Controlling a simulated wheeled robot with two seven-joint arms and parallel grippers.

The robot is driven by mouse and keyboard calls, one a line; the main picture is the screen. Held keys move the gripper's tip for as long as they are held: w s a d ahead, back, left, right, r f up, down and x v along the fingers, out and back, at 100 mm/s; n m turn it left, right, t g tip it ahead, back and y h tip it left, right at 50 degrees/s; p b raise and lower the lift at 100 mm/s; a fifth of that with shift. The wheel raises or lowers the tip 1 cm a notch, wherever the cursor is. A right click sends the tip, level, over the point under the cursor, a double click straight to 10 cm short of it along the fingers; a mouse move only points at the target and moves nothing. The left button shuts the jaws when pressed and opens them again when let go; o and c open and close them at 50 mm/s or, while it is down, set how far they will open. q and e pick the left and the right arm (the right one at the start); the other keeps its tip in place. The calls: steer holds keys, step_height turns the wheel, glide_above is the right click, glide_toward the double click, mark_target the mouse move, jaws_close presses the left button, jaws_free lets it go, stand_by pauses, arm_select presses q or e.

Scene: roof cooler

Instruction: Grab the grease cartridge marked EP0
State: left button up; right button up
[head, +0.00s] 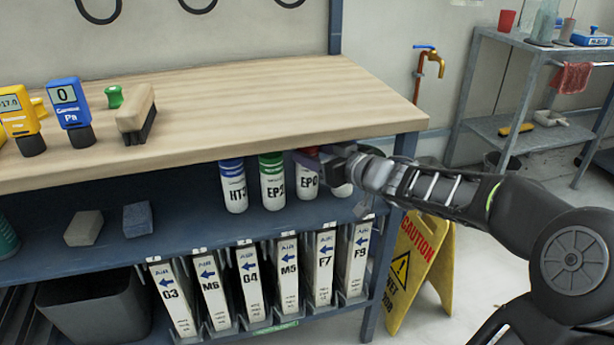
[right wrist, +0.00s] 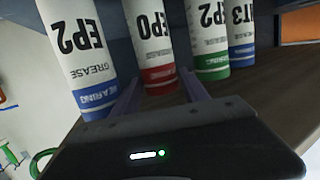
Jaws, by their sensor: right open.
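The EP0 grease cartridge (head: 307,190), white with a red band, stands upright on the blue shelf under the bench top. My right gripper (head: 322,160) is at its upper right in the head view and covers part of it. In the right wrist view the EP0 cartridge (right wrist: 150,40) appears inverted, red band down. There the open fingers of my right gripper (right wrist: 160,78) point at it, one toward each side of the band; contact cannot be told. My left gripper is not in view.
The green-banded EP2 cartridge (head: 272,185) and HT3 (head: 234,190) stand left of EP0. A blue-banded EP2 (right wrist: 78,50) stands close on its other side. The wooden bench top (head: 270,100) overhangs the shelf (head: 190,235). A yellow caution sign (head: 416,265) stands right.

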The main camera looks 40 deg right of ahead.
steer(key=shift+w+a+f+b, duration=0.1)
steer(key=shift+w+f+b, duration=0.15)
steer(key=shift+w, duration=0.35)
steer(key=shift+w+f+b, duration=0.15)
steer(key=shift+w+f, duration=0.1)
steer(key=shift+w, duration=0.3)
steer(key=shift+w+r, duration=0.15)
jaws_close()
steer(key=shift+r, duration=0.1)
